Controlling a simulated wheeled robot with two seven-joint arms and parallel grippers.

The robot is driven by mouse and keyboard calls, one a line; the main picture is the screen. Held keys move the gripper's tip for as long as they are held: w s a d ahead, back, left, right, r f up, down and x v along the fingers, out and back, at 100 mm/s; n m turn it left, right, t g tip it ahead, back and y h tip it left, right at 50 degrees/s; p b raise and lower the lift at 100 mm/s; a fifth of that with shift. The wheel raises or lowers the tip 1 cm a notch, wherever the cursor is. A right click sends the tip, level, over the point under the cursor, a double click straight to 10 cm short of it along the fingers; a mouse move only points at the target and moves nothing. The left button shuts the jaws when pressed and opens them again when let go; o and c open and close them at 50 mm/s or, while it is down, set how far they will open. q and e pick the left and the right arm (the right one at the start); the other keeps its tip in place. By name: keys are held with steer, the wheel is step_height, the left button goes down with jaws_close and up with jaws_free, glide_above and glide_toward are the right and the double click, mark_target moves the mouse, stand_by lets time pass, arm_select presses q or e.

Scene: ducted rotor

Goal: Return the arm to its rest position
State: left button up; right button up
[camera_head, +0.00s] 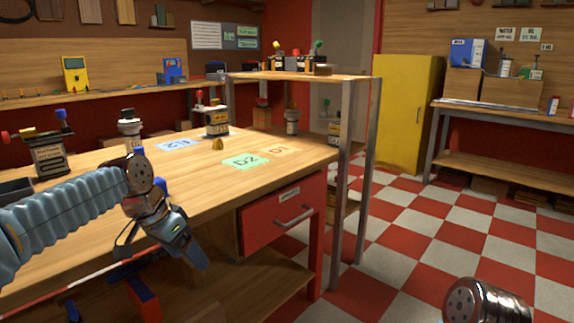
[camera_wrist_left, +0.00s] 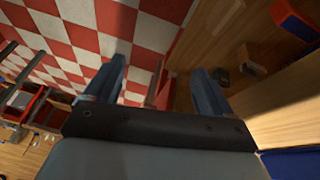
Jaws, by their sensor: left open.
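My left arm (camera_head: 75,205), in a ribbed blue-grey sleeve, comes in from the left over the front of the wooden workbench (camera_head: 125,215). It bends down at the wrist, and my left gripper (camera_head: 185,248) hangs beside the bench's front edge, pointing downward. In the left wrist view the two blue fingers (camera_wrist_left: 157,88) stand wide apart with nothing between them. Below them are the checkered floor and a wooden surface. A metallic part of my right arm (camera_head: 485,302) shows at the bottom right of the head view; its gripper is out of view.
A red drawer (camera_head: 270,222) is under the bench near the left gripper. A raised shelf (camera_head: 300,76) on metal posts stands at the bench's right end. Bottles and labelled mats, one green (camera_head: 246,161), sit on the bench. The red and white floor (camera_head: 440,235) at right is clear.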

arm_select(q)
steer(key=d+f+n+g, duration=0.1)
steer(key=d+f+n, duration=0.15)
steer(key=f, duration=1.15)
steer(key=d+f+n, duration=0.1)
steer(key=d+f, duration=0.3)
steer(key=f, duration=0.9)
steer(key=s+d+f+n, duration=0.1)
steer(key=s+f+n, duration=0.1)
steer(key=s+f, duration=0.7)
steer(key=s+d+f+n+g, duration=0.1)
steer(key=s+d+f+n, duration=0.1)
steer(key=s+f, duration=0.8)
steer(key=shift+s+f+h, duration=0.25)
steer(key=shift+s+h, duration=0.15)
steer(key=shift+s, duration=0.5)
steer(key=shift+d+n, duration=0.1)
steer(key=shift+n, duration=0.15)
